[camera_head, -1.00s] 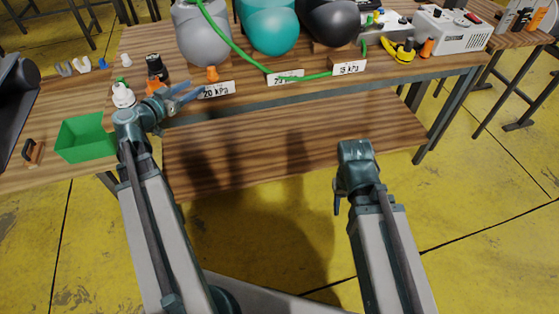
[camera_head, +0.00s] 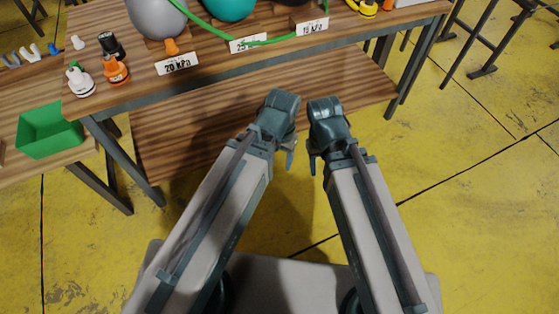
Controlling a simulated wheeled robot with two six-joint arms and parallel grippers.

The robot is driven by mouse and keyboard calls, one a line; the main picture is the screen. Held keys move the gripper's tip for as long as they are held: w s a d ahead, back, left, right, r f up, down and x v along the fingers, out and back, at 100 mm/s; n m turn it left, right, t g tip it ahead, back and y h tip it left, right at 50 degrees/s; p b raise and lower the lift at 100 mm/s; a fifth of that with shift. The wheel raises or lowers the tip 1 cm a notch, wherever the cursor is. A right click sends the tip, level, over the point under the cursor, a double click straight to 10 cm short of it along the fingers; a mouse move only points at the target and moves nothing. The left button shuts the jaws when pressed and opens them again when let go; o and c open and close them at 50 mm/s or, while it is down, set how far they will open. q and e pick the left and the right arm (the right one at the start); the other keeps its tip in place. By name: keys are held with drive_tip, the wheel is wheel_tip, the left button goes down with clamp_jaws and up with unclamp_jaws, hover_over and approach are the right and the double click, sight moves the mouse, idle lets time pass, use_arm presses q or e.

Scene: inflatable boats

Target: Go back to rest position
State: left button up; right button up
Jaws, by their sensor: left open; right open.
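I see nothing held in either one. The grippers are apart from the things on the table top.
The wooden table (camera_head: 130,95) carries grey, teal and black boats, a "20 kPa" card (camera_head: 177,64), a green hose (camera_head: 205,25), an orange valve (camera_head: 116,71) and a white valve (camera_head: 80,81). A green bin (camera_head: 50,132) stands at left.

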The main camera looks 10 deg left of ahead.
use_arm(q)
drive_tip(key=shift+s+d+y, duration=0.1)
drive_tip(key=shift+s+y, duration=0.35)
drive_tip(key=shift+y, duration=0.05)
drive_tip(key=shift+r, duration=0.15)
wheel_tip(320, 180, up, 17)
drive_tip(key=p, duration=1.7)
